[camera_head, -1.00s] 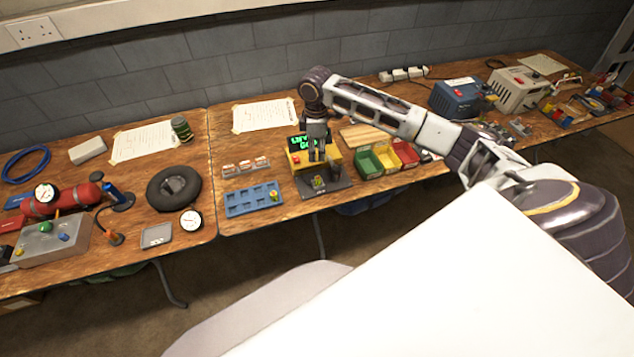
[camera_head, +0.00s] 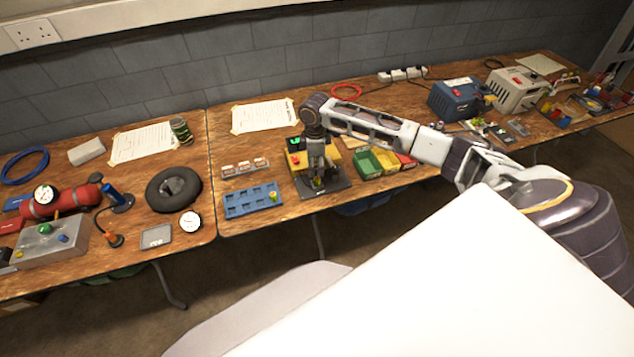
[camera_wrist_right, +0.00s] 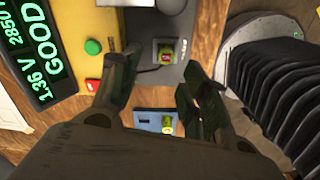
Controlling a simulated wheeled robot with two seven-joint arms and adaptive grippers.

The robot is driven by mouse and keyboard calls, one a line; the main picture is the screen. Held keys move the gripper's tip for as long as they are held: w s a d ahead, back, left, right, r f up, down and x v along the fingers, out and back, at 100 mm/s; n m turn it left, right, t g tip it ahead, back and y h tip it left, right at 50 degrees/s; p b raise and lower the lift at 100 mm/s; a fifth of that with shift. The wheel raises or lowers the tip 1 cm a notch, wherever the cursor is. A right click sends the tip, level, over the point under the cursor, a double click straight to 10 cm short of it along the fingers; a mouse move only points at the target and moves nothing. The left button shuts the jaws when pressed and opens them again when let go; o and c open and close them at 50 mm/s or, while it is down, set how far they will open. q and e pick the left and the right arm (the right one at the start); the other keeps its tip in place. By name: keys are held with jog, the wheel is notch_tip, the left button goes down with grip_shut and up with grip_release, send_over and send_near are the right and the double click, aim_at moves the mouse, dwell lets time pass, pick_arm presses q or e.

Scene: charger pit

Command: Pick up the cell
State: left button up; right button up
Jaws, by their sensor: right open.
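A small yellow-green cell (camera_head: 319,182) stands in the dark base of the yellow tester (camera_head: 294,160). In the right wrist view this cell (camera_wrist_right: 166,54) shows its end, set in a dark square holder. A similar cell (camera_head: 273,196) stands at the right end of the blue tray (camera_head: 245,203); it also shows in the wrist view (camera_wrist_right: 167,124). My right gripper (camera_head: 317,176) points down over the tester base, its open fingers on either side of the cell in the holder. I cannot tell whether they touch it. My left gripper is out of view.
The tester's screen (camera_wrist_right: 36,50) reads 1.36 V and GOOD. Green (camera_head: 367,162), yellow and red bins stand right of the tester. Small clear-topped boxes (camera_head: 245,167) sit behind the blue tray.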

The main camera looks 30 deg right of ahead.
aim_at(317, 178)
jog(key=shift+f, duration=0.75)
jog(key=shift+s+f, duration=0.25)
jog(key=shift+f, duration=0.7)
jog(key=shift+s+f, duration=0.25)
jog(key=shift+f, duration=1.4)
grip_shut()
